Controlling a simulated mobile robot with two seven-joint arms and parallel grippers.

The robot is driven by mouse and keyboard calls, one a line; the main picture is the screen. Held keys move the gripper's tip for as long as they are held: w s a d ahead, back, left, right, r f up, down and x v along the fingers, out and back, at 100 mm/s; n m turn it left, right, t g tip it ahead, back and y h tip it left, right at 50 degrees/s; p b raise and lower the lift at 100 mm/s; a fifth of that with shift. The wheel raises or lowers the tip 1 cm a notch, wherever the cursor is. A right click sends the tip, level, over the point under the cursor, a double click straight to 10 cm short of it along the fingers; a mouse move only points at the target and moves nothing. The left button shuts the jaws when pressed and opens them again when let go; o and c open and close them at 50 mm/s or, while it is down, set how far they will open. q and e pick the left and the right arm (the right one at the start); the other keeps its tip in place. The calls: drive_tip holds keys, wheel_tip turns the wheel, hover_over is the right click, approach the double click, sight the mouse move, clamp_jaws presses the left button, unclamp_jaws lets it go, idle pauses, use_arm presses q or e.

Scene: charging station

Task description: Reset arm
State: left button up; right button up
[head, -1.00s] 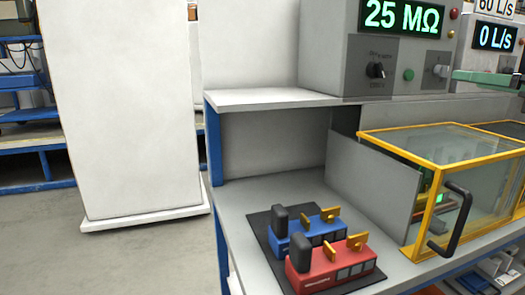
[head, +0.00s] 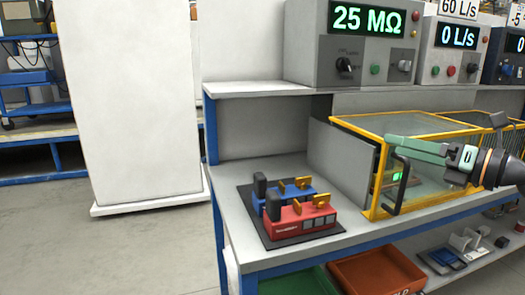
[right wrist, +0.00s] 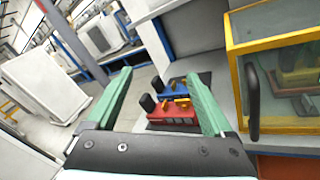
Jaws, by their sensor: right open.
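My right gripper (head: 396,152) shows at the right of the head view, with green fingers and a dark wrist, in front of the yellow-framed glass case. In the right wrist view its two green fingers (right wrist: 160,98) are spread apart with nothing between them that they touch. A red device (head: 300,216) and a blue device (head: 290,192) sit side by side on a dark mat (head: 262,236) on the bench. They also show beyond the fingers in the right wrist view, the red one (right wrist: 170,109) nearer. My left gripper is not in view.
The yellow-framed case (head: 350,123) with a black handle stands right of the mat. A 25 MΩ meter box (head: 320,66) sits on the shelf above. A green bin (head: 300,282) and an orange bin (head: 375,268) are below the bench. Open floor (head: 150,255) lies left.

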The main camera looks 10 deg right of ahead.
drive_tip(key=s+a+f+m+t, duration=0.1)
drive_tip(key=s+a+f+m, duration=0.2)
drive_tip(key=a+f+m, duration=0.5)
drive_tip(key=s+a+f+m+t+h, duration=0.1)
drive_tip(key=s+a+f+m, duration=0.2)
drive_tip(key=a+f+m, duration=0.45)
drive_tip(key=s+a+f+m+t, duration=0.1)
drive_tip(key=s+a+f+m, duration=0.35)
drive_tip(key=f+m, duration=0.55)
use_arm(q)
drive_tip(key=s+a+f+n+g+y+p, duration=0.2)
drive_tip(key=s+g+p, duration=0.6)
drive_tip(key=p, duration=1.4)
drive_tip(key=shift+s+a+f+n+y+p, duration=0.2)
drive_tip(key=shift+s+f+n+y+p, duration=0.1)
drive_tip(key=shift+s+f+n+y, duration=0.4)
use_arm(e)
drive_tip(key=s+a+f+m+g+h, duration=0.2)
drive_tip(key=s+f+m+g+h, duration=0.3)
drive_tip(key=s+f+m+g, duration=0.3)
drive_tip(key=s+g, duration=0.1)
drive_tip(key=s, duration=0.3)
drive_tip(key=shift+a+f, duration=0.15)
drive_tip(key=shift+f, duration=0.05)
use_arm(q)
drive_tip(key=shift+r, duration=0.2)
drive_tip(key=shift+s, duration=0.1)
use_arm(e)
clamp_jaws()
